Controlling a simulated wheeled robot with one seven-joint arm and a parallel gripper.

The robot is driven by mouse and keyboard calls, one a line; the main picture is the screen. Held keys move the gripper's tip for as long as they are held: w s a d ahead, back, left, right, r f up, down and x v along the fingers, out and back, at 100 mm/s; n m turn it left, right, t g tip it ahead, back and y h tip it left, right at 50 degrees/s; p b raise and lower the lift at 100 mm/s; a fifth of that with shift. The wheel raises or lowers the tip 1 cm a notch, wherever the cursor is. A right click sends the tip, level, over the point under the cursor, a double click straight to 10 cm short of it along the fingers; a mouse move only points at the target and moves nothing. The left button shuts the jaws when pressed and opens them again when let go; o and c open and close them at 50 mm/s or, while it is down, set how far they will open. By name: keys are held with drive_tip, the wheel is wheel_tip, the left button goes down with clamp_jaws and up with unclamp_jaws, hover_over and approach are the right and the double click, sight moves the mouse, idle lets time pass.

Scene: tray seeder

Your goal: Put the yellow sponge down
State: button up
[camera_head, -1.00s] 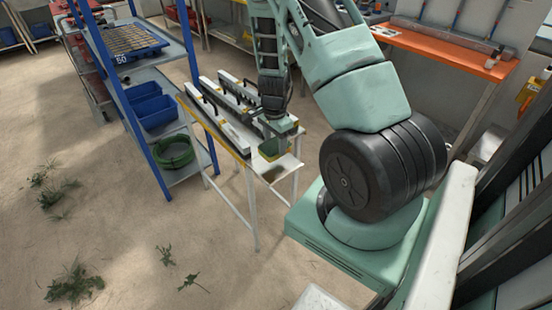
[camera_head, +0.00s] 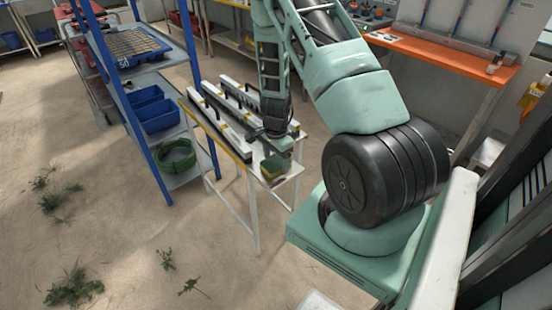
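The yellow sponge (camera_head: 271,177), yellow below with a green top, is at the near right end of the narrow white table. My gripper (camera_head: 276,158) points down right above it and appears shut on it. The fingertips are small and partly hidden, so the exact grip is hard to see. The sponge is at or very close to the table top (camera_head: 288,169); I cannot tell whether it touches.
The long rail-like seeder (camera_head: 228,112) fills the rest of the table, just left of my gripper. A blue shelf rack holds a seed tray (camera_head: 122,47), blue bins (camera_head: 153,108) and a coiled green hose (camera_head: 177,156). An orange-topped bench (camera_head: 440,52) stands behind my arm.

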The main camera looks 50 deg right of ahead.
sight(276, 161)
wheel_tip(276, 161, up, 12)
drive_tip(key=p, duration=0.1)
drive_tip(key=a+r+n+y, duration=0.1)
drive_tip(key=a+r+n, duration=0.25)
drive_tip(key=a, duration=0.55)
drive_tip(key=a+r+n, duration=0.3)
drive_tip(key=a+n, duration=0.2)
drive_tip(key=a, duration=0.3)
drive_tip(key=a+r+n+y, duration=0.1)
drive_tip(key=a+r+n, duration=0.25)
drive_tip(key=a, duration=0.55)
drive_tip(key=s+a+r+n, duration=0.3)
drive_tip(key=s+a+n, duration=0.4)
drive_tip(key=s+n, duration=0.1)
drive_tip(key=s+a+r+n+h, duration=0.1)
drive_tip(key=s+a+r+n, duration=0.3)
drive_tip(key=s+a+n, duration=0.3)
drive_tip(key=shift+s+a+n, duration=0.3)
drive_tip(key=shift+s+n, duration=0.4)
drive_tip(key=shift+s, duration=0.4)
